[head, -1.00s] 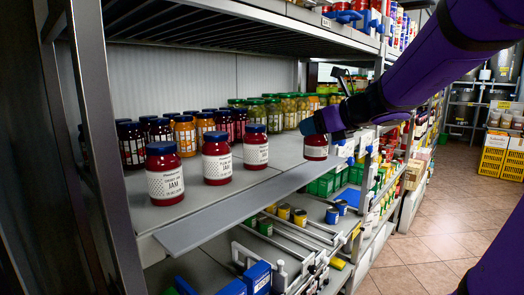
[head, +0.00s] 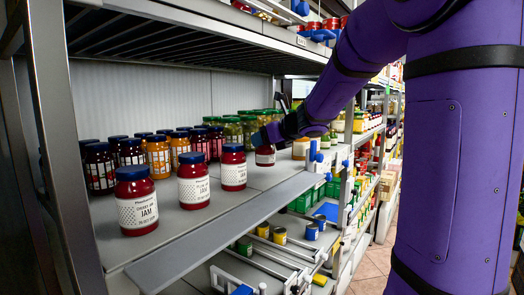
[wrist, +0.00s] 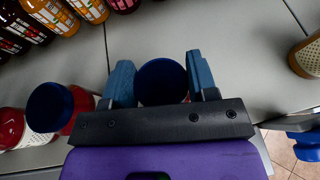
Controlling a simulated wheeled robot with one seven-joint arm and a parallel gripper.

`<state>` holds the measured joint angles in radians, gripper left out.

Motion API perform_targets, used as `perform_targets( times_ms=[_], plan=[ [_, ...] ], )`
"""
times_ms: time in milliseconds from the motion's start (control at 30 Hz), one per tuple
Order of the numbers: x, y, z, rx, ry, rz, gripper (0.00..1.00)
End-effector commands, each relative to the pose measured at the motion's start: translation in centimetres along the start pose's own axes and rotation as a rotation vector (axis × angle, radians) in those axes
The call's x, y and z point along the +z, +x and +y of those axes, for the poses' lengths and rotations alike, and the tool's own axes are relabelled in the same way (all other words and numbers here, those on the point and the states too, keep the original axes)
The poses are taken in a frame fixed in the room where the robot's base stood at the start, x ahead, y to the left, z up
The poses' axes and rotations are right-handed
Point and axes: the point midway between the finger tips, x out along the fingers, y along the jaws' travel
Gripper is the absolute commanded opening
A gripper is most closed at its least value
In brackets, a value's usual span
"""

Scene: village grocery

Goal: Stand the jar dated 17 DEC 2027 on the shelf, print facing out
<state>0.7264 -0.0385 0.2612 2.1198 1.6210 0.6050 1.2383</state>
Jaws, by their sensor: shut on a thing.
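My gripper (wrist: 161,80) is shut on a red jam jar with a dark blue lid (wrist: 162,82). The three standing jars, left (head: 137,205), middle (head: 194,183) and right (head: 233,170), have white labels facing out. The fine date print on them is too small to read surely.
Several orange and dark jars (head: 158,158) stand behind the row, with green-lidded jars (head: 232,130) further along. The shelf above is close over my arm. Bare shelf lies along the front edge.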

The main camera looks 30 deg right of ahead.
Motion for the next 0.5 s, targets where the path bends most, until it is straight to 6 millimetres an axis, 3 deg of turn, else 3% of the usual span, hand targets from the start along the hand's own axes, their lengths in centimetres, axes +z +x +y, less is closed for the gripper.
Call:
perform_targets(
  times_ms=[267, 500],
  plan=[
    [0.6, 1.9, -0.9, 0.001, 0.0, -0.001, 0.01],
    [-2.4, 3.0, -0.9, 0.0, 0.001, 0.001, 0.01]
  ],
)
